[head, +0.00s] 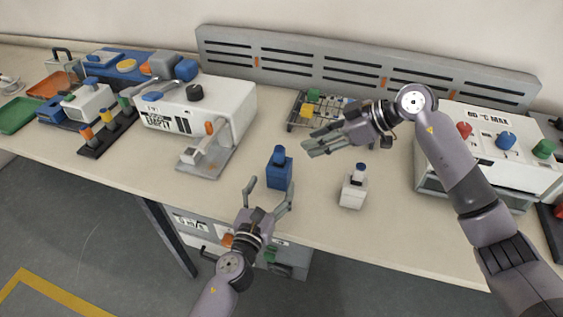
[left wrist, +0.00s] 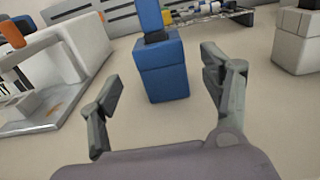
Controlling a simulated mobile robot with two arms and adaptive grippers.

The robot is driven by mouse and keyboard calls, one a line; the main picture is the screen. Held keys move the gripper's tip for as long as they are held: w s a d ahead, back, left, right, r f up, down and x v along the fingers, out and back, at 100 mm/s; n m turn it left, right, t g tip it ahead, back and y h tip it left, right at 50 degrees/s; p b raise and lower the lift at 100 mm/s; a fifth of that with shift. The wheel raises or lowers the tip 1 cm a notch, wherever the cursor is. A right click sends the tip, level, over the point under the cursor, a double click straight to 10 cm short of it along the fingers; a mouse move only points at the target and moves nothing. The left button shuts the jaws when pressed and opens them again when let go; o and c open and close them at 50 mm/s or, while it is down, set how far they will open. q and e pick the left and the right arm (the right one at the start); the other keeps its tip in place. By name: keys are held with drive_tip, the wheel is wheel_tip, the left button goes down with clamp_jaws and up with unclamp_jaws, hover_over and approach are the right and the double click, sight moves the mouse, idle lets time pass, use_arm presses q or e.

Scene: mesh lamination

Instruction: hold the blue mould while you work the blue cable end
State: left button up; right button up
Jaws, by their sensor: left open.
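The blue mould (head: 278,172) is a blue block standing upright on the bench, with a narrower blue piece (head: 279,154) on top. It also shows ahead in the left wrist view (left wrist: 163,70). My left gripper (head: 269,187) is open at the mould's near side, one finger toward each side. In the left wrist view bare bench shows between the fingers and the mould, so it is not gripped. My right gripper (head: 310,144) is held above the bench, right of the mould, its fingers apart and empty. I cannot make out a separate blue cable end for certain.
A white block (head: 353,190) like the mould stands to its right. A white press machine (head: 205,110) is at left, and a white heater box (head: 490,150) is at right. A wire rack (head: 302,112) with small coloured pieces lies behind. Bare bench surrounds the mould.

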sight(283, 159)
use_arm(q)
drive_tip(key=x, duration=1)
drive_tip(key=shift+w+d, duration=0.15)
drive_tip(key=shift+w, duration=0.2)
drive_tip(key=shift+c, duration=0.6)
clamp_jaws()
idle(0.4)
idle(0.8)
